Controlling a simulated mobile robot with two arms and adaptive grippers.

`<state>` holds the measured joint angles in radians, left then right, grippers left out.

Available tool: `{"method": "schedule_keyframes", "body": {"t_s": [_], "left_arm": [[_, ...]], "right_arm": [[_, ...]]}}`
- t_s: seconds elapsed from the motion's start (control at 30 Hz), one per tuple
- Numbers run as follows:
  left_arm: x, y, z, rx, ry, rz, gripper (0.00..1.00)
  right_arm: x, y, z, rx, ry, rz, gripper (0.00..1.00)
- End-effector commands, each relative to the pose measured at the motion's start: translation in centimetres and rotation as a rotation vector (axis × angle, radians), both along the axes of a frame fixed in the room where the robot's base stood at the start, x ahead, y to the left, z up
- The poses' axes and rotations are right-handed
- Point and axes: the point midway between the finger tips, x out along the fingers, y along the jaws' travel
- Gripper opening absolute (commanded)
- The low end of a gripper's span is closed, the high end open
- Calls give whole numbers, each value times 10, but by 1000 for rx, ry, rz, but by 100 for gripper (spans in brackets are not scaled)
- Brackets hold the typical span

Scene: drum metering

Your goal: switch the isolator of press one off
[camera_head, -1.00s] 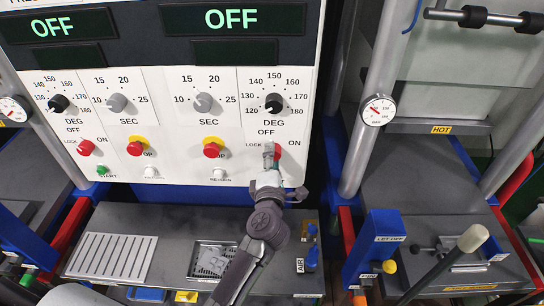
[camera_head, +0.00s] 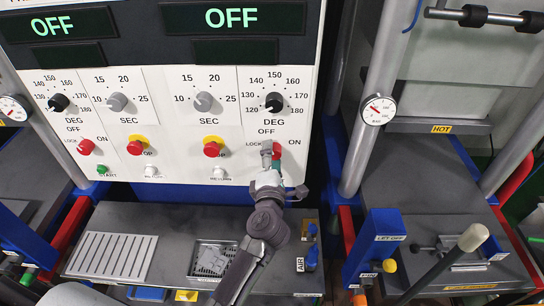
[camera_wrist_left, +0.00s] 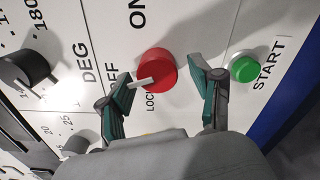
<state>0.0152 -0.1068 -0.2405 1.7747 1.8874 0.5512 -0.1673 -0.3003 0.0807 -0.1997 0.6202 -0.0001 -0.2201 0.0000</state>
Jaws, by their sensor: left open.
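The isolator is a red round knob (camera_wrist_left: 157,68) with a white pointer. In the left wrist view the pointer lies toward the OFF mark, with ON and LOCK printed around the knob. My left gripper (camera_wrist_left: 163,66) is open, with its dark green fingers on either side of the knob. I cannot tell whether they touch it. In the head view my left gripper (camera_head: 271,150) is at the right-hand isolator (camera_head: 277,145), largely covering it. A second red isolator (camera_head: 86,147) sits on the left side of the panel. My right gripper is not in view.
A green START button (camera_wrist_left: 244,67) sits close beside one finger. A black DEG knob (camera_head: 274,102) is above the isolator, and a red button (camera_head: 212,149) is to its left. Both panel displays (camera_head: 231,18) read OFF. A steel post (camera_head: 375,90) stands to the right.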

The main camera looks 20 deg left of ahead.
Motion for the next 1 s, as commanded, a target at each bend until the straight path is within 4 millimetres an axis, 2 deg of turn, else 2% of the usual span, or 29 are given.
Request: {"method": "schedule_keyframes", "body": {"t_s": [0.17, 0.27, 0.7, 0.83, 1.0], "left_arm": [[-1, 0, 1, 0, -1, -1, 65], [-9, -3, 0, 0, 1, -1, 65], [-92, -26, -1, -1, 3, 0, 65], [-108, -31, -1, 0, 2, -1, 65], [-115, -33, 0, 0, 0, 0, 65]], "right_arm": [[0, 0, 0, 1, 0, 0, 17], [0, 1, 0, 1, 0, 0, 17], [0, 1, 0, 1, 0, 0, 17], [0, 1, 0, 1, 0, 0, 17], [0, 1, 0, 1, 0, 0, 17]]}}
